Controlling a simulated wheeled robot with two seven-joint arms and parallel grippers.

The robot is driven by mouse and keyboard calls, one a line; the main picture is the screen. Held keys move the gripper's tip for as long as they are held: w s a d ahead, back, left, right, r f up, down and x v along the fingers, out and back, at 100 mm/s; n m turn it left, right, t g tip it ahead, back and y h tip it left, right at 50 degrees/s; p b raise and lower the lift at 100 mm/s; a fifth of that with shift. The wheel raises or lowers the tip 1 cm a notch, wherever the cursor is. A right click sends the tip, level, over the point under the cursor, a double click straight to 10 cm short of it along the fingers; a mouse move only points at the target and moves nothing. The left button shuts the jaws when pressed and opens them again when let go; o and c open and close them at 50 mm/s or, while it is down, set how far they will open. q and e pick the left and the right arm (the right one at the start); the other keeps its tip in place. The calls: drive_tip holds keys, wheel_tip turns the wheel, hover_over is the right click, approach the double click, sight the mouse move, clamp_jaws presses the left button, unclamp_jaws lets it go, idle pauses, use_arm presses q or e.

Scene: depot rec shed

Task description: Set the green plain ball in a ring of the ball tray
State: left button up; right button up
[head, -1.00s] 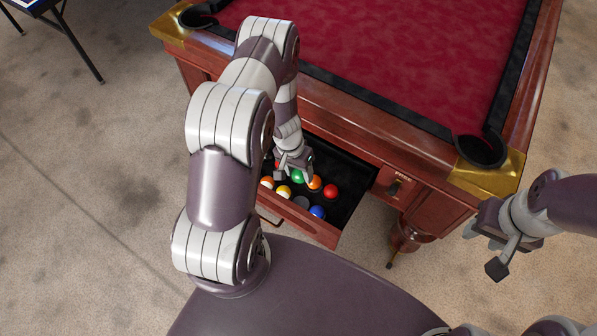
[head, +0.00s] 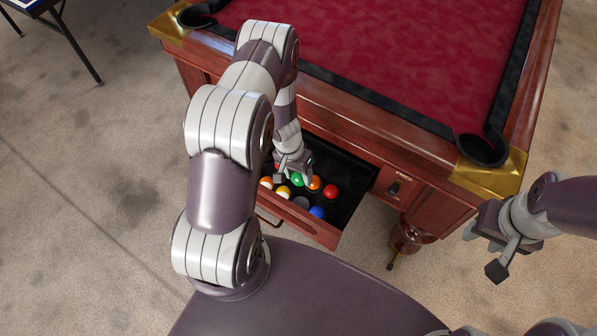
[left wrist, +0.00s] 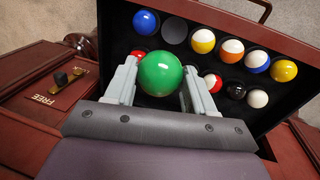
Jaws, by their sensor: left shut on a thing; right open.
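The green plain ball (head: 297,180) is between the fingers of my left gripper (head: 294,182), which is shut on it. In the left wrist view the green ball (left wrist: 161,73) is clear between both fingertips, over the dark ball tray (head: 350,175). The tray lies in the pulled-out drawer and holds several coloured balls in rows. A grey empty-looking ring (left wrist: 174,30) shows beside the blue ball (left wrist: 146,22); it also shows in the head view (head: 301,202). I cannot tell how high the green ball is above the tray. My right gripper (head: 484,251) is open and empty, far right.
The pool table (head: 390,60) with red cloth rises behind the drawer. A knob on a plate marked FREE (head: 394,188) sits right of the drawer. A red ball (head: 331,191) and an orange ball (head: 315,183) are close right of the gripper. Open carpet lies left.

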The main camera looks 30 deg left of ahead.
use_arm(q)
drive_tip(key=b, duration=0.6)
approach(301, 206)
drive_tip(key=shift+w+d+f, duration=0.1)
drive_tip(key=shift+d+f, duration=0.05)
drive_tip(key=shift+d, duration=0.25)
idle(0.3)
drive_tip(key=shift+f+b, duration=1.55)
drive_tip(key=shift+f, duration=0.6)
idle(1.2)
drive_tip(key=o, duration=1.2)
drive_tip(key=shift+d, duration=0.1)
